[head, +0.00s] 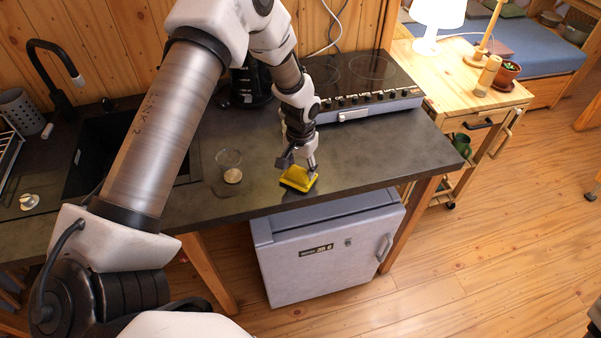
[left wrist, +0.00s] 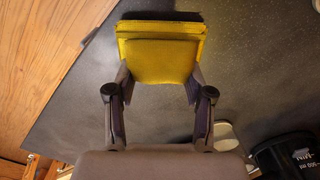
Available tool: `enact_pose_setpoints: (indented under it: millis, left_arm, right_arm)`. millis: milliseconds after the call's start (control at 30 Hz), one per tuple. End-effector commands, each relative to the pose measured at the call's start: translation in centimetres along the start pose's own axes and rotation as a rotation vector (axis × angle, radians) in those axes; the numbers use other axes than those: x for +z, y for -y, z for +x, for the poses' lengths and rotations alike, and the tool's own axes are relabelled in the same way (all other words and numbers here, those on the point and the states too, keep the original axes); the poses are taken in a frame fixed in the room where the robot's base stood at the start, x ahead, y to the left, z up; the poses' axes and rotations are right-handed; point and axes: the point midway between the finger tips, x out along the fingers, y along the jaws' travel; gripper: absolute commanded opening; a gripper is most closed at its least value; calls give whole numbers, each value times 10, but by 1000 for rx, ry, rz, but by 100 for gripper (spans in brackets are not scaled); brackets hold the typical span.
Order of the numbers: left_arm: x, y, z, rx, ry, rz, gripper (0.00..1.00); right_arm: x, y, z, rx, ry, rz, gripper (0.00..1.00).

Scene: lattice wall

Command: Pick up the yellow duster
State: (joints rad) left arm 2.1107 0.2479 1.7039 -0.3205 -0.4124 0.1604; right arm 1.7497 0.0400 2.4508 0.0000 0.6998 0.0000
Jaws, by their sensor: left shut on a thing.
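The yellow duster (head: 299,178) is a small block with a dark underside at the front part of the dark counter (head: 390,160). In the left wrist view the duster (left wrist: 160,52) sits between the two fingertips. My left gripper (head: 298,168) points down from above and is shut on the duster; it also shows in the left wrist view (left wrist: 157,88). I cannot tell whether the duster touches the counter or is just above it. My right gripper is not in view.
A clear glass (head: 229,163) stands left of the duster. A stove (head: 362,84) is behind and a black sink (head: 95,150) is at the left. A small fridge (head: 330,255) stands under the counter. A wooden trolley (head: 465,75) with a lamp (head: 435,15) is at the right.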

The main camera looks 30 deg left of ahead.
Motion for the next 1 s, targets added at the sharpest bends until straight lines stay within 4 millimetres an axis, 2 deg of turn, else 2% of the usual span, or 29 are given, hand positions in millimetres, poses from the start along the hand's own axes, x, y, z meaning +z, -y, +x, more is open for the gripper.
enact_pose_setpoints:
  millis: [267,533,767,1000]
  left_arm:
    - [0,0,-4,0,-2,0,18]
    - [-1,0,-32,1,-5,0,18]
    - [51,-8,-36,1,0,3,18]
    - [121,-20,-40,2,-2,2,18]
  right_arm:
    - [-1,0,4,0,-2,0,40]
    - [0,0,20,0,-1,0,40]
    - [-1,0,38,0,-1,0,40]
    - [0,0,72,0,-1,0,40]
